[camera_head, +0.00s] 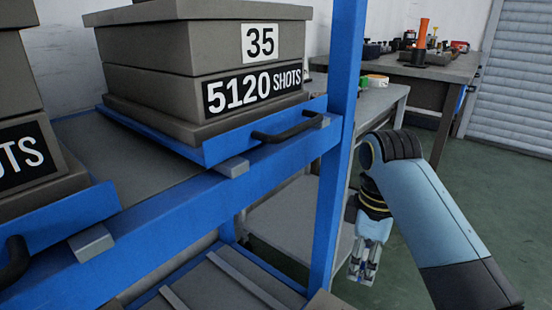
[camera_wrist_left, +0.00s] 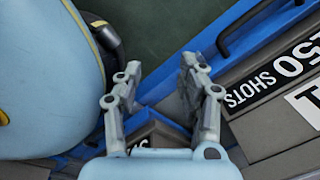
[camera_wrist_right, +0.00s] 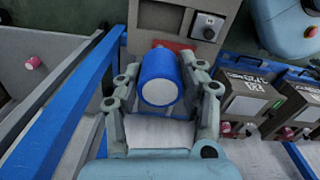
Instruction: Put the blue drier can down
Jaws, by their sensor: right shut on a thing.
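The blue drier can (camera_wrist_right: 158,77), with a pale round end, shows in the right wrist view between the fingers of my right gripper (camera_wrist_right: 165,85). These fingers are shut on its sides. In the head view my right gripper (camera_head: 365,262) hangs right of the blue rack post, pointing down; I cannot make out the can there. My left gripper (camera_wrist_left: 160,85) shows only in its own wrist view. Its fingers are apart with nothing between them, near the blue rack edge and a labelled box.
A blue rack (camera_head: 345,90) holds grey boxes (camera_head: 205,70), one marked 35 and 5120 SHOTS. A workbench (camera_head: 435,68) with an orange item stands behind. In the right wrist view, a panel with a dial (camera_wrist_right: 207,30) and a red part (camera_wrist_right: 175,45) lie beyond the can.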

